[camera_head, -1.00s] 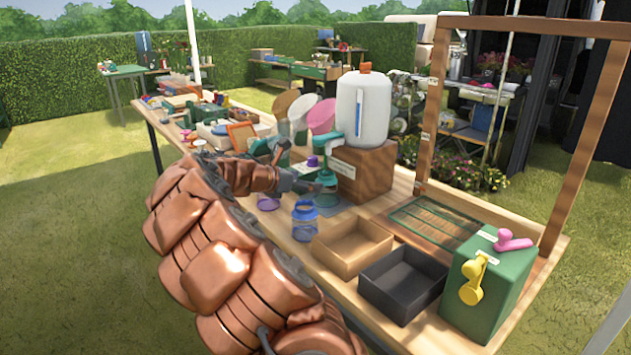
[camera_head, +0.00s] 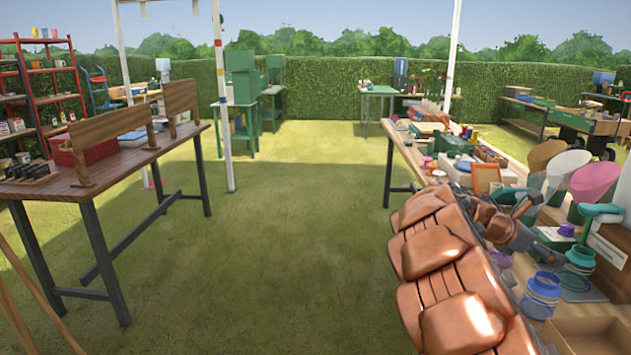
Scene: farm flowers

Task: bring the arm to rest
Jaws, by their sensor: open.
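My copper-coloured arm reaches up from the bottom right of the head view, along the near edge of the long wooden table (camera_head: 402,150). My gripper (camera_head: 553,256) is small and dark at the end of the arm, above the table. It looks open, and I see nothing held in it. It is close to a teal stand (camera_head: 582,256) and a purple-topped item (camera_head: 566,230). I cannot tell whether it touches them. A blue jar (camera_head: 541,294) stands just below it in the picture.
Pink (camera_head: 594,182) and tan (camera_head: 546,155) scoop shapes and an orange frame (camera_head: 487,178) stand behind my gripper. A wooden tray (camera_head: 590,338) lies at the bottom right. Open grass (camera_head: 290,230) lies left of the long table, with a brown table (camera_head: 95,165) beyond it.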

